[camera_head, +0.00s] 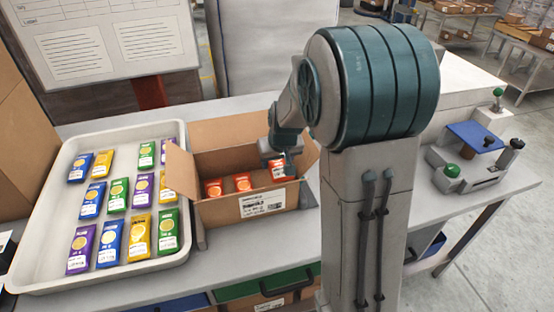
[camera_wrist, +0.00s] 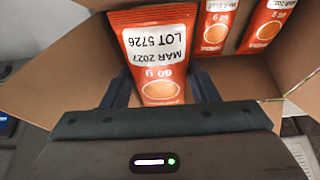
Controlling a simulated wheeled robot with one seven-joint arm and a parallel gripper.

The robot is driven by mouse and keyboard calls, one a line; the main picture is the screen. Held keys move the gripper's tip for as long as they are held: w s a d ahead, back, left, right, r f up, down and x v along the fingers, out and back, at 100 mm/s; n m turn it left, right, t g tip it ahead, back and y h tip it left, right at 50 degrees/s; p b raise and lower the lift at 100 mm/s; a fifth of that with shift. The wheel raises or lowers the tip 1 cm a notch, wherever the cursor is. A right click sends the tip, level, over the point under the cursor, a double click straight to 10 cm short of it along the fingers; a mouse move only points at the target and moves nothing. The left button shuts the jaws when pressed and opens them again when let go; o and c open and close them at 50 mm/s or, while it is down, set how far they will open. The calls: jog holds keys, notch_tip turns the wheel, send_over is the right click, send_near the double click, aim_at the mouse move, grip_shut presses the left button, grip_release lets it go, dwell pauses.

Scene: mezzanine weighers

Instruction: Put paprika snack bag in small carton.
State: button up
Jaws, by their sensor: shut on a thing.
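The small carton (camera_head: 262,205) stands open on the table in the head view, flaps out. Inside it are two orange-red snack bags at the left and middle, one of them this bag (camera_head: 243,181). A third orange-red bag, the paprika snack bag (camera_head: 278,172), is at the carton's right end under my gripper (camera_head: 279,160). In the wrist view my gripper (camera_wrist: 158,92) is shut on this bag (camera_wrist: 155,48), its fingers on both sides. The bag is within the carton walls; whether it touches the carton floor cannot be told.
A white tray (camera_head: 30,262) at left holds several blue, yellow, green and purple bags. A device with a blue plate (camera_head: 478,136) and green knobs stands at right. A white board (camera_head: 100,50) stands behind the tray.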

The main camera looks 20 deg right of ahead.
jog(key=shift+f, duration=0.35)
jog(key=o, duration=0.7)
jog(key=shift+r, duration=0.5)
jog(key=b+v, duration=0.1)
jog(key=v, duration=1)
jog(key=s+a+f, duration=0.1)
jog(key=s, duration=0.9)
jog(key=s+a+f+g, duration=0.1)
jog(key=s+a+f, duration=0.1)
jog(key=s, duration=0.9)
jog(key=shift+g, duration=0.3)
